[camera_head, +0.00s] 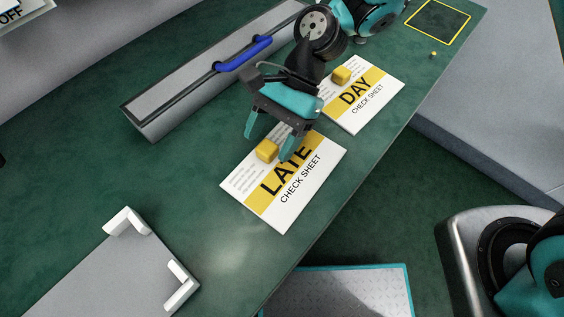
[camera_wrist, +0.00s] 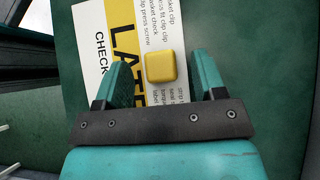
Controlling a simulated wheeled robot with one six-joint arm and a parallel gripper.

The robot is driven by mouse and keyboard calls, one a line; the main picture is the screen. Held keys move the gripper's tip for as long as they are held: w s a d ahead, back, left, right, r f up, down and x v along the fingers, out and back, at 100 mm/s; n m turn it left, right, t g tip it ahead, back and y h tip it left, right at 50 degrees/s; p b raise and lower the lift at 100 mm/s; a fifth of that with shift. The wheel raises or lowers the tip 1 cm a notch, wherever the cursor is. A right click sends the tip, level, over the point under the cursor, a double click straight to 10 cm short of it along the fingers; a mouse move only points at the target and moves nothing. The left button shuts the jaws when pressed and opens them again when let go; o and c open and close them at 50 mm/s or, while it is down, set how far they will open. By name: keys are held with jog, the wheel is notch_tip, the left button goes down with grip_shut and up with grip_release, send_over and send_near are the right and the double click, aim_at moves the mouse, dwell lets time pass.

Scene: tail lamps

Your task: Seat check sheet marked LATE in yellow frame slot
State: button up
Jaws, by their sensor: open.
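The LATE check sheet (camera_head: 290,204) is a white card with a yellow band, lying flat on the green bench. A yellow block (camera_head: 267,149) sits on its upper part; the block also shows in the wrist view (camera_wrist: 161,66). My gripper (camera_head: 269,147) is open over the sheet, its teal fingers on either side of the block. In the wrist view, my gripper (camera_wrist: 161,70) has visible gaps between both fingers and the block. The yellow frame (camera_head: 440,22), a thin yellow outline, lies at the bench's far right end, with nothing seen inside it.
The DAY check sheet (camera_head: 366,101) with its own yellow block (camera_head: 341,75) lies just beyond. A long grey box with a blue handle (camera_head: 243,54) stands to the left. White corner brackets (camera_head: 127,221) sit on a grey plate at the lower left. A small yellow peg (camera_head: 433,54) is near the frame.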

jog(key=shift+s+a+f, duration=0.2)
jog(key=shift+s+f, duration=0.1)
jog(key=shift+f, duration=0.05)
jog(key=shift+c, duration=0.2)
jog(key=c, duration=1)
notch_tip(320, 180, up, 20)
jog(key=p, duration=0.5)
